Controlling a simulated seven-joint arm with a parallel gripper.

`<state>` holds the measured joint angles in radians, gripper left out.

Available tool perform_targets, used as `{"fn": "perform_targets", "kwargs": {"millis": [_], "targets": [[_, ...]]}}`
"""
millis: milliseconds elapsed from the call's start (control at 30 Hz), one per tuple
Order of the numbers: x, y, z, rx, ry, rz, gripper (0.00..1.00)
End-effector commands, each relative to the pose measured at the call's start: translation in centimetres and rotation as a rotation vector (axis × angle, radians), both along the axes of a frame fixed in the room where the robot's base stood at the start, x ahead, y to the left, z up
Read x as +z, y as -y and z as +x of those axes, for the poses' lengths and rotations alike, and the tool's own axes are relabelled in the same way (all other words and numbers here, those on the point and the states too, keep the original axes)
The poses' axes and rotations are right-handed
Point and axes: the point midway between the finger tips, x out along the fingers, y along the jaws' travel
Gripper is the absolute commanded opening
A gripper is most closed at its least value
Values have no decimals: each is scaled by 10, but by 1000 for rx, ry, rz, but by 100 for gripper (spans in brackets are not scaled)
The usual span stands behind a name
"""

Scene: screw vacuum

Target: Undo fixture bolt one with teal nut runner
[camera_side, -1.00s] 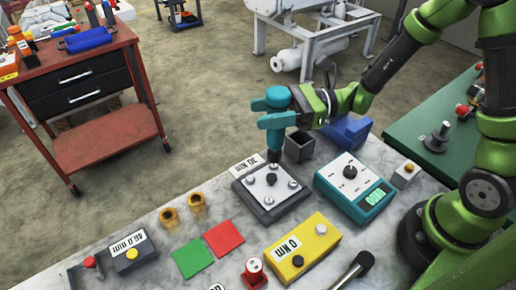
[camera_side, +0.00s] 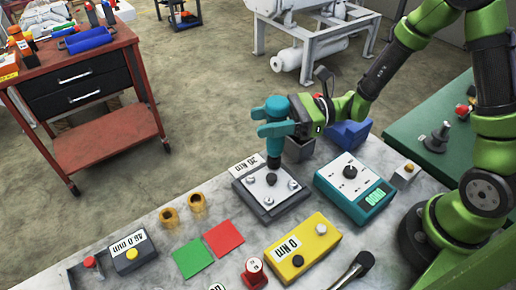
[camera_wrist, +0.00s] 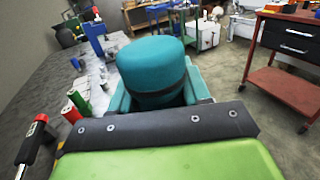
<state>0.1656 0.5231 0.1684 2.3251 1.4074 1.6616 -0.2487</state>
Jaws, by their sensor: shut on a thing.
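The teal nut runner (camera_side: 272,130) is held upright in my gripper (camera_side: 296,116). Its teal body also fills the middle of the wrist view (camera_wrist: 150,68). Its lower end is over the back edge of the fixture (camera_side: 268,208), a grey plate on a dark base. I cannot tell whether it touches a bolt there. Bolt heads show at the plate's left (camera_side: 250,180), front (camera_side: 268,201) and right (camera_side: 293,185). A black knob (camera_side: 271,179) stands in the middle. The back corner is hidden by the nut runner. Which bolt is bolt one is not clear.
A teal box with a dial and green display (camera_side: 352,186) stands right of the fixture. A yellow box (camera_side: 303,245), green pad (camera_side: 191,258) and red pad (camera_side: 224,238) lie in front. A dark open bin (camera_side: 299,149) and blue block (camera_side: 349,134) are close behind my gripper.

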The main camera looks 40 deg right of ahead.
Motion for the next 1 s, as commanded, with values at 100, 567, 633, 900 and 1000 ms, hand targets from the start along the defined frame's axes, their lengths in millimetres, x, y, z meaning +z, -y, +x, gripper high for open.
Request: {"fn": "perform_targets", "kwargs": {"millis": [100, 567, 633, 900, 1000], "targets": [[1, 0, 0, -1, 2, 2, 0], [0, 0, 0, -1, 1, 3, 0], [-2, 0, 0, -1, 1, 3, 0], [-6, 0, 0, -1, 1, 3, 0], [-8, 0, 0, -1, 0, 3, 0]]}}
